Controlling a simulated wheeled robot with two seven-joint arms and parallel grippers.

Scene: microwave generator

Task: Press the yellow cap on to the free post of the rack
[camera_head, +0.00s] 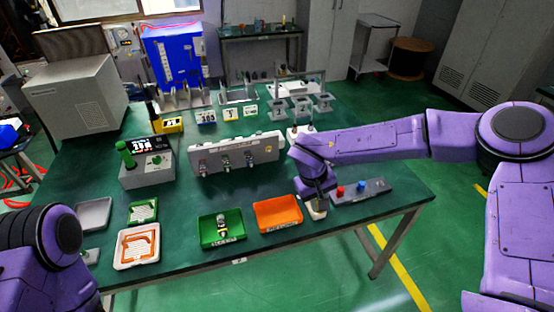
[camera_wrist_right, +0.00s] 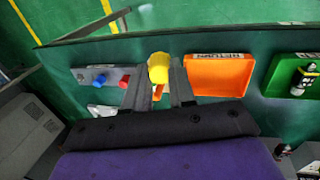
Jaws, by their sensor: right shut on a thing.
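The yellow cap (camera_wrist_right: 158,67) is between the fingertips of my right gripper (camera_wrist_right: 159,88) in the right wrist view. My right gripper is shut on it. In the head view my right gripper (camera_head: 318,208) is low over the table's front part, just left of the rack (camera_head: 374,192), and the cap cannot be made out there. The grey rack also shows in the wrist view (camera_wrist_right: 92,85). It carries a red cap (camera_head: 340,191) and a blue cap (camera_head: 361,187). The rack's free post is too small to make out clearly. My left gripper is out of view; only its arm shows.
An orange tray (camera_head: 278,213) lies left of my right gripper, and a green tray (camera_head: 222,228) with a small item lies beyond it. A grey panel with knobs (camera_head: 236,155) stands behind. Several fixtures stand at the table's back. The table's front edge is close.

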